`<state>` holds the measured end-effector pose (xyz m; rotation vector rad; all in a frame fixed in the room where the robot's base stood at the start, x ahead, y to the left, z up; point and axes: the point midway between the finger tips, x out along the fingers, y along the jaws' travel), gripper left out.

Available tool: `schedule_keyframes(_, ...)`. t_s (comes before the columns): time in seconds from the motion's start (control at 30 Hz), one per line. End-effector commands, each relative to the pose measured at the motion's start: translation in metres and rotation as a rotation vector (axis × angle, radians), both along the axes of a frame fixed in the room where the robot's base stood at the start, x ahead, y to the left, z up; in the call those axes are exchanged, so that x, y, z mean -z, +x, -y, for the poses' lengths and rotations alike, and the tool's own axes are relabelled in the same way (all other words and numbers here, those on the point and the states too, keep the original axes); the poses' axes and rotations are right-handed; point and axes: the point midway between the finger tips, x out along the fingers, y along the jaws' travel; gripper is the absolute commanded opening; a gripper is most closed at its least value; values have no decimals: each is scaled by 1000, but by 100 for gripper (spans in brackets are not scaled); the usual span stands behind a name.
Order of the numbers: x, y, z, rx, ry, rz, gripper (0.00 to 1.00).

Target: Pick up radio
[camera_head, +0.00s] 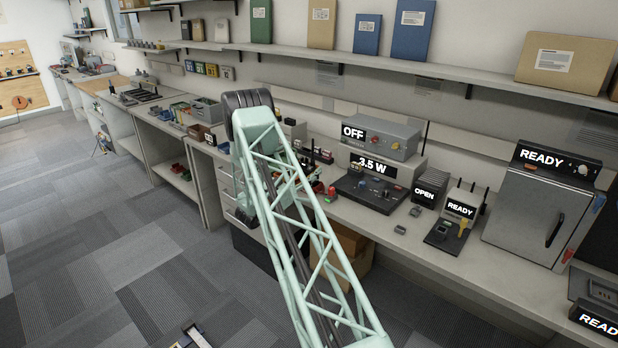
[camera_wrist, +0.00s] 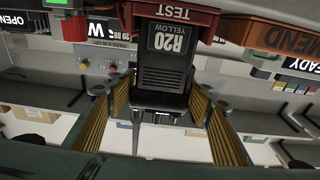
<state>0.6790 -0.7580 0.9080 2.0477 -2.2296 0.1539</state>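A dark radio (camera_wrist: 172,75) with a label reading R20 YELLOW shows in the middle of the wrist view. A thin dark antenna (camera_wrist: 136,135) runs down in the picture from its left side. My gripper (camera_wrist: 165,95) is open, with its brass-ribbed pads spread to the left and right of the radio's antenna end. I cannot tell whether the fingertips touch the radio. In the head view, my green lattice arm covers the gripper, and I cannot pick out this radio there.
A red TEST bin (camera_wrist: 172,14) is directly at the radio's far end in the wrist view, with an orange MEND bin (camera_wrist: 285,38) to the right. In the head view, the workbench (camera_head: 450,268) carries a grey OFF unit (camera_head: 385,137) and a READY cabinet (camera_head: 525,205); a shelf (camera_head: 440,68) hangs above.

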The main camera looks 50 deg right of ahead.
Motion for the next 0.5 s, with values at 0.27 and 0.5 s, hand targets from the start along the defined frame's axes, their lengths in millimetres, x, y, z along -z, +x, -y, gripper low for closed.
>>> schedule_keyframes(0.27, -1, 0, 0, 0, -1, 1, 28)
schedule_keyframes(0.5, -2, 0, 0, 0, -1, 1, 28)
